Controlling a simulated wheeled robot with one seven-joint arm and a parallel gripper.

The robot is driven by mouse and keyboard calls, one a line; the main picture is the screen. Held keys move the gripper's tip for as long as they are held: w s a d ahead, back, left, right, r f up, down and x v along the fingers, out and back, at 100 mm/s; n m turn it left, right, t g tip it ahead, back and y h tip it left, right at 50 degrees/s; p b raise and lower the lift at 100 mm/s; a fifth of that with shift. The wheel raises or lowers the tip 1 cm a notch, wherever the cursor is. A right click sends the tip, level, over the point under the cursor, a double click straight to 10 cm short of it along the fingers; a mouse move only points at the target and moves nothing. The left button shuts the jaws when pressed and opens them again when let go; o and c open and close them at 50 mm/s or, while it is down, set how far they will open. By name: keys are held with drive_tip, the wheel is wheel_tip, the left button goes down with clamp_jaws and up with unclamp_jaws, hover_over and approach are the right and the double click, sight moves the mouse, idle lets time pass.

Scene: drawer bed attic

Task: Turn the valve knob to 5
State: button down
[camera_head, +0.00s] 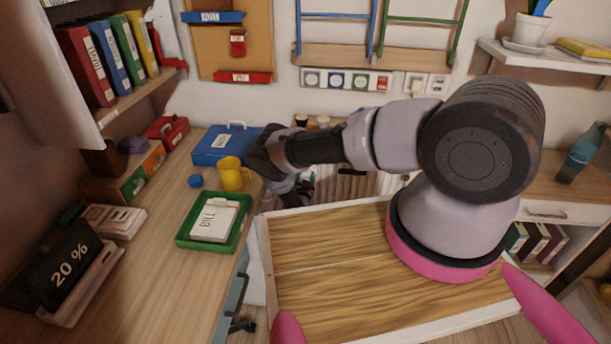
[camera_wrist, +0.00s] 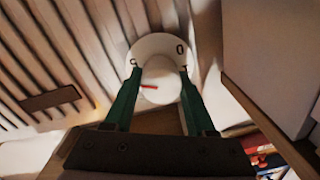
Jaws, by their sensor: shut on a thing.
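The white valve knob (camera_wrist: 162,92) is in the middle of the wrist view, in front of a round white dial plate (camera_wrist: 158,46). A red mark shows on the knob, lying nearly level in the picture. The dial shows a 0 at its upper right; another mark at its left edge is partly hidden, and I cannot read a 5. My gripper (camera_wrist: 160,74) has its two green fingers on either side of the knob, shut on it. In the head view my gripper (camera_head: 291,188) reaches down behind the desk's edge, and my arm hides the knob.
A slatted radiator (camera_wrist: 75,45) fills the left of the wrist view; a pale panel (camera_wrist: 270,60) stands close at right. In the head view, the desk (camera_head: 150,240) holds a green tray (camera_head: 183,236), a yellow mug (camera_head: 233,176) and a blue case (camera_head: 218,148) near my arm.

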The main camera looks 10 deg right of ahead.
drive_tip(key=shift+s+f+m, duration=0.1)
drive_tip(key=shift+f+m, duration=0.05)
drive_tip(key=shift+m, duration=0.45)
drive_tip(key=shift+c, duration=1.1)
unclamp_jaws()
drive_tip(key=v, duration=1)
drive_tip(key=shift+s, duration=0.35)
drive_tip(key=shift+a, duration=0.1)
